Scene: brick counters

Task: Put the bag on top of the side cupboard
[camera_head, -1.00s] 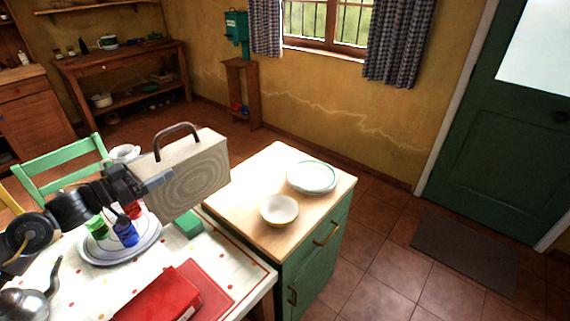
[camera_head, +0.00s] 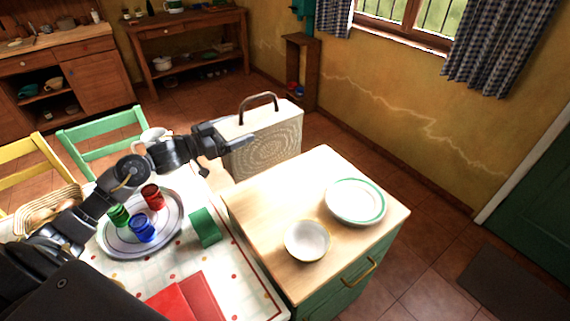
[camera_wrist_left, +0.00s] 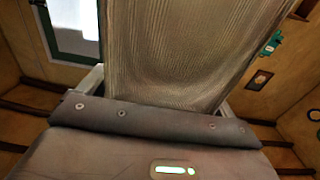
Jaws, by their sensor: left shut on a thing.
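The bag (camera_head: 268,143) is a pale box-shaped case with a wood-grain-like pattern and a dark arched handle on top. My left gripper (camera_head: 228,137) is shut on its left end and holds it upright, beside and behind the far-left edge of the side cupboard. The bag fills the upper middle of the left wrist view (camera_wrist_left: 190,50), between the fingers. The side cupboard (camera_head: 270,205) is green with a light wooden top. My right gripper is not in view.
A white plate with a green rim (camera_head: 355,201) and a bowl (camera_head: 307,240) stand on the right part of the cupboard top; its left part is clear. The adjoining table holds a tray (camera_head: 112,240) with cups, a green block (camera_head: 204,227) and a red item (camera_head: 190,300).

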